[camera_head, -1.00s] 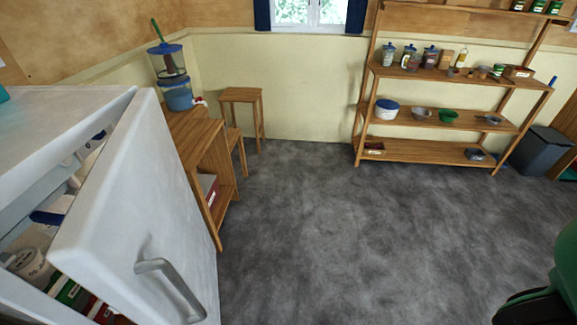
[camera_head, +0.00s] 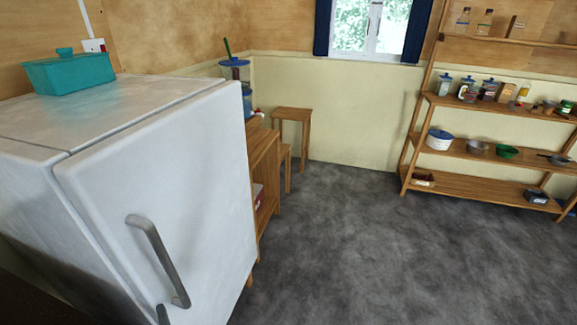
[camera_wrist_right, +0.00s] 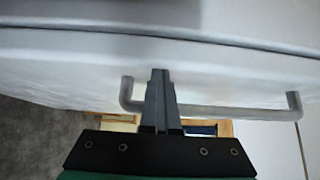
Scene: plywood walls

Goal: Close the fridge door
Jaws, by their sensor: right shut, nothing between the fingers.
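The white fridge (camera_head: 110,112) stands at the left in the head view. Its door (camera_head: 200,165) lies against the body, with a thin dark seam and no inside showing. The grey bar handle (camera_head: 158,258) is on the door front and also shows in the right wrist view (camera_wrist_right: 235,112). My right gripper (camera_wrist_right: 160,72) is shut and empty, its fingertips at the door front beside the handle; I cannot tell whether they touch it. Only a bit of the right gripper (camera_head: 162,314) shows at the bottom of the head view. My left gripper is out of view.
A teal lidded box (camera_head: 70,74) sits on the fridge top. A wooden cabinet (camera_head: 262,185) stands just beyond the fridge, with a stool (camera_head: 292,114) behind. A wooden shelf (camera_head: 490,107) with jars and bowls is at the right. The grey floor (camera_head: 360,250) between is clear.

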